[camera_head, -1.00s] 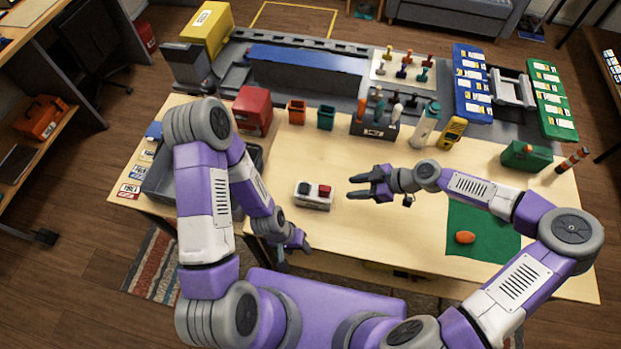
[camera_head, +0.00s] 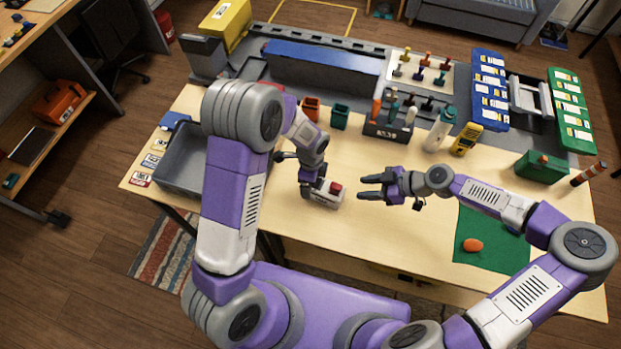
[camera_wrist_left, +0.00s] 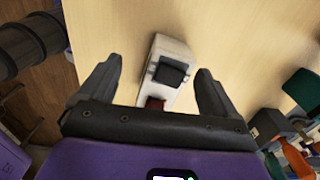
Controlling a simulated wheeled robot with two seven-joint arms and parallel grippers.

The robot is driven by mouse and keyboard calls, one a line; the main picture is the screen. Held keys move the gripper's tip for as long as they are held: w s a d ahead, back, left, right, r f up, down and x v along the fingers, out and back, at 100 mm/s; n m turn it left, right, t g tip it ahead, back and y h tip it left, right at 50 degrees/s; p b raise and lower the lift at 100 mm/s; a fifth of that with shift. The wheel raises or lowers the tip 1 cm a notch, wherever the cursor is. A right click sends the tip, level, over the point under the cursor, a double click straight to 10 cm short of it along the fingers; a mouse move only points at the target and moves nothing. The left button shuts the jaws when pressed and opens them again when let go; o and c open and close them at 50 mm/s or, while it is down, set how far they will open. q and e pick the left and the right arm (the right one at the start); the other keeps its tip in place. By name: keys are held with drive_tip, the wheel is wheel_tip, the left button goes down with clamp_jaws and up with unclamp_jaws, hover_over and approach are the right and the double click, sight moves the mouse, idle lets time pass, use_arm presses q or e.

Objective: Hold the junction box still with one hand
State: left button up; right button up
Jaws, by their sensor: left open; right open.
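The junction box (camera_head: 328,194) is a small white box with a red part and a black part on top, lying on the wooden table. In the left wrist view the box (camera_wrist_left: 171,62) lies between the spread fingers of my left gripper (camera_wrist_left: 158,90), apart from both of them. In the head view my left gripper (camera_head: 308,190) is at the box's left end and partly hides it. My right gripper (camera_head: 362,187) is open and empty, a short way right of the box, its fingers pointing at it.
A grey tray (camera_head: 186,178) stands left on the table. A green mat (camera_head: 490,258) with an orange object (camera_head: 473,245) lies at the right. Bins, a tool holder (camera_head: 388,132), a white bottle (camera_head: 440,130) and a yellow meter (camera_head: 466,138) stand behind. The table front is clear.

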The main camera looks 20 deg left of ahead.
use_arm(q)
drive_tip(key=f, duration=0.7)
drive_tip(key=shift+s+a, duration=0.1)
drive_tip(key=shift+s, duration=0.2)
drive_tip(key=shift+w+f, duration=0.25)
drive_tip(key=shift+f, duration=0.05)
drive_tip(key=shift+s+r, duration=0.1)
drive_tip(key=c, duration=1.2)
drive_tip(key=shift+o, duration=0.2)
use_arm(e)
drive_tip(key=shift+o, duration=1.2)
wheel_tip(320, 180, up, 6)
drive_tip(key=r+m+h, duration=0.1)
drive_tip(key=m+h, duration=0.2)
drive_tip(key=h, duration=0.7)
hover_over(334, 199)
wheel_tip(334, 199, down, 12)
drive_tip(key=shift+f, duration=0.15)
